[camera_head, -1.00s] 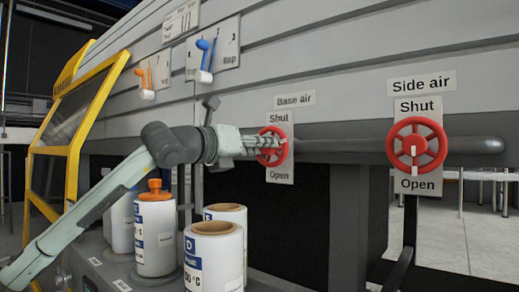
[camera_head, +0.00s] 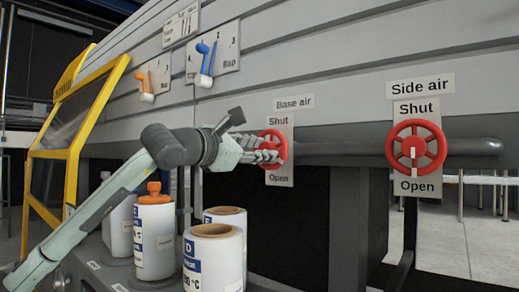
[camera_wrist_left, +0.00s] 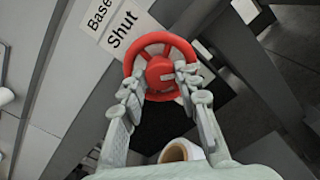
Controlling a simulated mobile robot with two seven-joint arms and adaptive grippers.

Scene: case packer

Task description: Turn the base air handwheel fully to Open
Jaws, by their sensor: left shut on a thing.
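The red base air handwheel (camera_head: 282,138) sits on a white plate marked "Shut" above and "Open" below, under a "Base air" label. My left gripper (camera_head: 272,156) reaches it from the left, with its fingers partly covering the wheel. In the left wrist view, the handwheel (camera_wrist_left: 151,45) is between the fingers of my left gripper (camera_wrist_left: 152,88), one finger on each side. The gripper is shut on it. A pale mark shows right of the hub there, and the lower rim is hard to make out. My right gripper is not in view.
A similar red side air handwheel (camera_head: 416,130) is to the right, on the same grey pipe (camera_head: 345,152). White containers, one with an orange cap (camera_head: 154,189), stand below my left arm. Blue and orange levers (camera_head: 205,75) are on the wall above.

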